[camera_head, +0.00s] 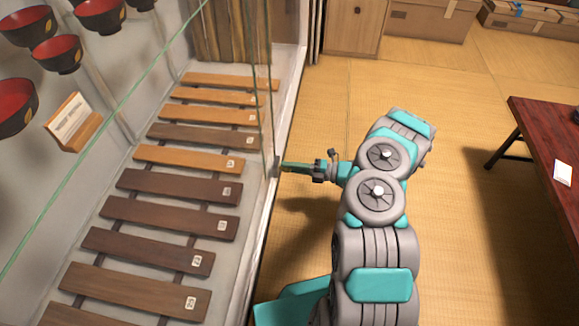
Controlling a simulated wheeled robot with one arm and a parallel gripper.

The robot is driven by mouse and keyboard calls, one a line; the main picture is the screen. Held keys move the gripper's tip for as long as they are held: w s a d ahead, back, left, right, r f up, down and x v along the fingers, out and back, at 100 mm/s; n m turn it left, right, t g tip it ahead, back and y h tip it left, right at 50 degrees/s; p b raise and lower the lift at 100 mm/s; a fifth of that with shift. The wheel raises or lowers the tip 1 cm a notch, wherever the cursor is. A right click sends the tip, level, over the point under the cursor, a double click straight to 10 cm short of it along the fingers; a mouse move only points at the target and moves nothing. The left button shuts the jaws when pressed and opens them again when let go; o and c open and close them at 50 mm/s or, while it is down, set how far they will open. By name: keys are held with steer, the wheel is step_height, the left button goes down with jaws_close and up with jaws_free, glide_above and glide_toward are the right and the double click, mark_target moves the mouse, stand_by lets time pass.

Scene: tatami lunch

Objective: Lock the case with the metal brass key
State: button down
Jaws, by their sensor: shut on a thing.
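The glass display case (262,225) stands along the left, with wooden slats and bowls inside. My gripper (287,167) reaches left to the case's front edge. It is shut with its fingertips at a small dark lock fitting (276,167) on that edge. The brass key is too small or hidden by the fingers to make out, so I cannot tell whether it sits in the lock.
Numbered wooden slats (180,187) lie in the case, with red-black bowls (57,54) and a small card (70,117) above them. A dark red low table (545,140) stands at right. Cardboard boxes (428,20) and a wooden cabinet (354,25) are at the back. Tatami floor between is clear.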

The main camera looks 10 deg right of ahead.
steer(key=c, duration=1)
jaws_free()
steer(key=v, duration=0.7)
steer(key=shift+s+d, duration=0.15)
steer(key=shift+d, duration=0.2)
